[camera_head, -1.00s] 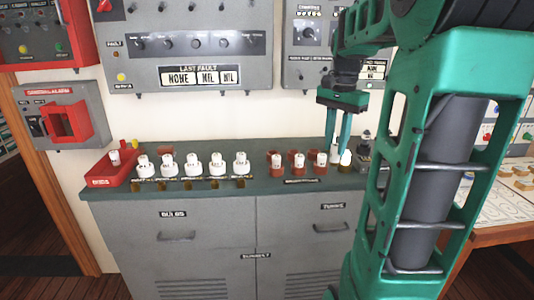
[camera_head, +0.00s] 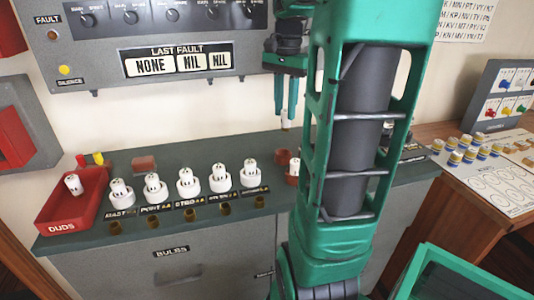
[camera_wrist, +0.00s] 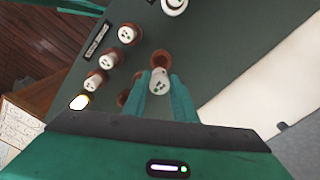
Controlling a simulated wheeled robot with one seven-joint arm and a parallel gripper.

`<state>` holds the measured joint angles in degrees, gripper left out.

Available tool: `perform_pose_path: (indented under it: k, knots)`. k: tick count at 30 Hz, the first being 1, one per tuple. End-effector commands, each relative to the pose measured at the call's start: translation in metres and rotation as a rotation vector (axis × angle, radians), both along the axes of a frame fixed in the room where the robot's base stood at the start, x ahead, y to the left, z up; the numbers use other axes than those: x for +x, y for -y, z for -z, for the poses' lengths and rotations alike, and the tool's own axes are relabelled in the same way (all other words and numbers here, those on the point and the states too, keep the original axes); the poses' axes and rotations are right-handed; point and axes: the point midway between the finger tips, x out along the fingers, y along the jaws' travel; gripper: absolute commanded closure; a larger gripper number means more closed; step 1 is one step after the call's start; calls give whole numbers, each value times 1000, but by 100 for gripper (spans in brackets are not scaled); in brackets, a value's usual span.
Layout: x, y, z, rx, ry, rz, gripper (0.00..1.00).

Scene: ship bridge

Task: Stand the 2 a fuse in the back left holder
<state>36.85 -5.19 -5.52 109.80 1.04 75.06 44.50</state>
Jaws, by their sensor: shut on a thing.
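My gripper (camera_head: 286,112) is shut on a small white fuse (camera_wrist: 158,83) with green dots on its top. The fuse's lower end (camera_head: 286,125) shows below the fingers, above the counter. A red-brown holder (camera_head: 282,156), the back left one, stands below it, apart from the fuse in the head view. In the wrist view a brown round shape (camera_wrist: 160,58) lies just beyond the held fuse; I cannot tell how well they line up. Two further back holders (camera_wrist: 138,77) (camera_wrist: 124,98) are partly hidden by my gripper. Front holders carry white fuses (camera_wrist: 129,34).
White bulbs (camera_head: 187,180) stand in a row on the green counter (camera_head: 235,148), left of the holders. A red DUDS tray (camera_head: 50,210) holds one white piece. My arm hides the right holders in the head view. The wall panel (camera_head: 150,40) rises behind.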

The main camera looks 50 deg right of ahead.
Motion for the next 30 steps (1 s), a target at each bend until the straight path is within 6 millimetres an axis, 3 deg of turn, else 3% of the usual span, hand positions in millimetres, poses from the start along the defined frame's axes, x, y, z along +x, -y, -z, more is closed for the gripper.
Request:
perform_pose_path:
  k: [12,19,25,30]
  knots:
    - [-2,2,56,2,-2,5,98]
    - [-1,1,71,1,-1,3,98]
    - [-1,0,97,2,-2,2,97]
    - [0,1,100,-2,1,2,98]
